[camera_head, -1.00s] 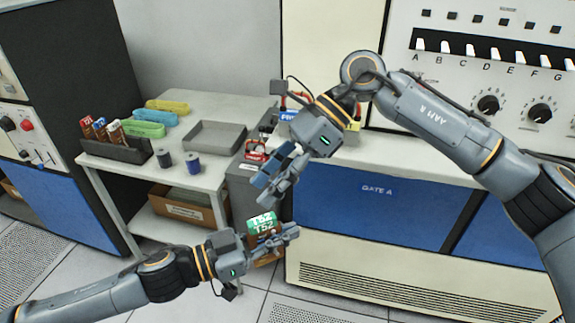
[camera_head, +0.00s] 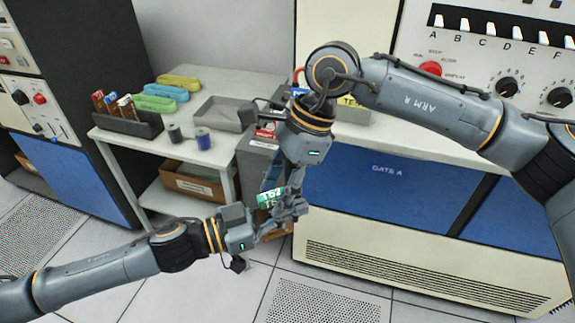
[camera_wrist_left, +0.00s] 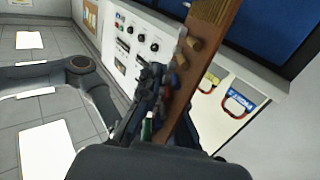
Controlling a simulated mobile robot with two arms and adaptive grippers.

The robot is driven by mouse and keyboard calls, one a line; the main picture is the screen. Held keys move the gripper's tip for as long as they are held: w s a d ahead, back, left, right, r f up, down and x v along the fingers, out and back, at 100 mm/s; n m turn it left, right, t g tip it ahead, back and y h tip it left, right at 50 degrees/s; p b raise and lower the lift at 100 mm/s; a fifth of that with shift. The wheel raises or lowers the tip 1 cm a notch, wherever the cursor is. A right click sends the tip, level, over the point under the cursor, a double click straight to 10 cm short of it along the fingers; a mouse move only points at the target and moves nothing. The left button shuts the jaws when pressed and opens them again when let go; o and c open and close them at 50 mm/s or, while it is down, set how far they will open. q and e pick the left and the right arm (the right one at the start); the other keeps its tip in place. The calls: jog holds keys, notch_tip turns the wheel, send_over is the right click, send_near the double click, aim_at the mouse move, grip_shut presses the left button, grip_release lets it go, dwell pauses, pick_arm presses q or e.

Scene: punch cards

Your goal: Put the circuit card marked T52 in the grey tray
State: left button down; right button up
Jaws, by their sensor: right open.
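The T52 circuit card (camera_head: 270,198), with a green marked edge, is at my left gripper (camera_head: 285,218), low in front of the cabinet. My left gripper is shut on it. In the left wrist view the card's brown board (camera_wrist_left: 205,60) rises tilted from between the fingers. My right gripper (camera_head: 284,190) is open, pointing down with its fingers around or beside the card; I cannot tell whether they touch it. The fingers of both grippers partly hide the card. The grey tray (camera_head: 226,101) appears empty on the table behind, to the left of my right gripper.
A dark rack of cards (camera_head: 128,122) stands at the table's left, near green (camera_head: 155,103), blue and yellow bundles. A cardboard box (camera_head: 195,182) is on the lower shelf. The blue-fronted cabinet (camera_head: 390,190) is at right.

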jog(key=shift+x, duration=1.1)
grip_shut()
pick_arm(q)
jog(key=c, duration=1.4)
grip_release()
jog(key=shift+c, duration=0.2)
jog(key=shift+a, duration=0.1)
